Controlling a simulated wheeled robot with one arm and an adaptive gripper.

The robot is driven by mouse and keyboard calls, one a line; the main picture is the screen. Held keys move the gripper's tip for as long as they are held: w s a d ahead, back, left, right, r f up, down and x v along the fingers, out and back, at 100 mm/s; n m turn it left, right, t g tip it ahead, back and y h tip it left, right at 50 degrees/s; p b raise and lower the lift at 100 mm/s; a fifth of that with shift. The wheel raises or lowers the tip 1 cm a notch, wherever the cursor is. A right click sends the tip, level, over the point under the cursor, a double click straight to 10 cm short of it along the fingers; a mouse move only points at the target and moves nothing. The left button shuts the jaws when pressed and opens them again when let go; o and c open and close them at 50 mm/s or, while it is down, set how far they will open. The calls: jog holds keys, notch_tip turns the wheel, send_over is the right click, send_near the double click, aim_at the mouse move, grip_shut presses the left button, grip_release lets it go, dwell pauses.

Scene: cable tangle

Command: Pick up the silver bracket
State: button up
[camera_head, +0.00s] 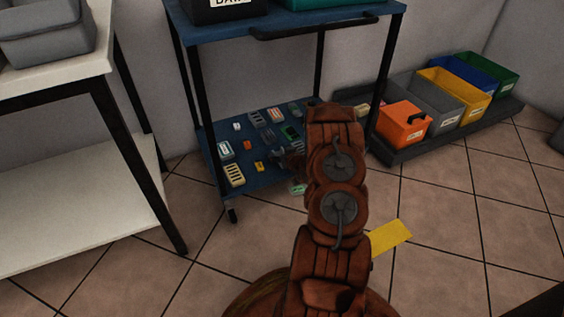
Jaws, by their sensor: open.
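My rust-brown arm reaches from the bottom of the head view to the lower blue shelf (205,138) of a cart. My gripper (284,156), small and dark, shows to the left of the arm, over or near the shelf's front part. It is open, and I see nothing held in it. Several small parts lie spread on the shelf, some of them grey, such as a grey piece (257,119) near the middle. I cannot tell which one is the silver bracket. My arm hides the shelf's right part.
The cart's dark posts and upper blue shelf (345,20) frame the lower shelf. A white table (75,195) stands at left. Orange (402,125), grey, yellow (455,92), blue and green bins stand at right. A yellow sheet (391,237) lies on the tiled floor.

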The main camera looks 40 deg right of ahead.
jog(key=shift+w+d+f, duration=0.1)
jog(key=shift+w+f, duration=0.15)
jog(key=shift+w, duration=0.3)
jog(key=c, duration=1.3)
jog(key=shift+r, duration=0.1)
